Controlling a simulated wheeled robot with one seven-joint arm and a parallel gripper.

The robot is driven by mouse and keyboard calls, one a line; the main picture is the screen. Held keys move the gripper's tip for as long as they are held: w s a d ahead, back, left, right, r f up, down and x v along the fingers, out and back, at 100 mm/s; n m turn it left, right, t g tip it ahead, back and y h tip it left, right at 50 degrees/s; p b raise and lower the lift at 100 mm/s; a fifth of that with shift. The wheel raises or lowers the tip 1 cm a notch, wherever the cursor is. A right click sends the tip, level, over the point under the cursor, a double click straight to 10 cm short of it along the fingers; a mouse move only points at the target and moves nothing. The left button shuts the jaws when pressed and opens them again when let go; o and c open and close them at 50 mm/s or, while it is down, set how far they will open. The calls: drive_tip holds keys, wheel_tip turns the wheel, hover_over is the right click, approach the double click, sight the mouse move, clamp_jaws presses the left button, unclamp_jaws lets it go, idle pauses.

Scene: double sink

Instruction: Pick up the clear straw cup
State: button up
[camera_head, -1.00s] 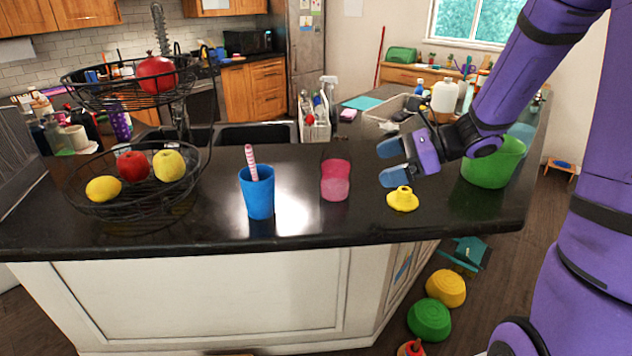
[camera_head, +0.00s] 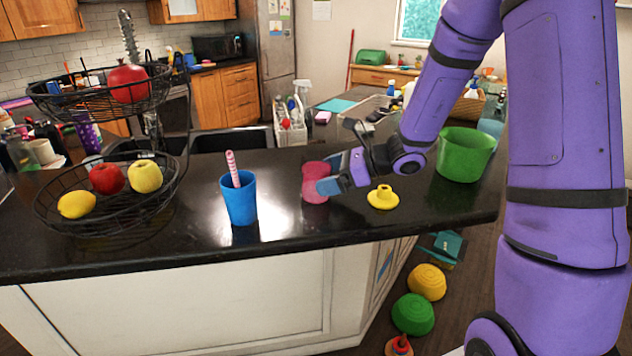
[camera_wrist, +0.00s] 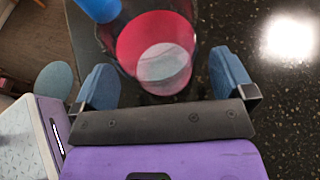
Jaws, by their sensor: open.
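A see-through pink cup (camera_head: 312,184) stands upright on the black counter, to the right of a blue cup (camera_head: 239,203) with a pink-striped straw (camera_head: 232,168). The pink cup shows no straw. My gripper (camera_head: 331,176) is open at the pink cup's right side and hides part of it in the head view. In the wrist view the pink cup (camera_wrist: 135,42) lies ahead of and partly between my open fingers (camera_wrist: 166,80), with a clear-looking wall and a pale round bottom. Whether a finger touches it I cannot tell.
A green bucket (camera_head: 464,156) stands farther right. A black wire fruit basket (camera_head: 110,222) stands at the left. The sink (camera_head: 232,140) is behind the cups.

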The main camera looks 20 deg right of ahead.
drive_tip(key=shift+x, duration=1)
drive_tip(key=c, duration=1.1)
drive_tip(key=shift+r, duration=0.1)
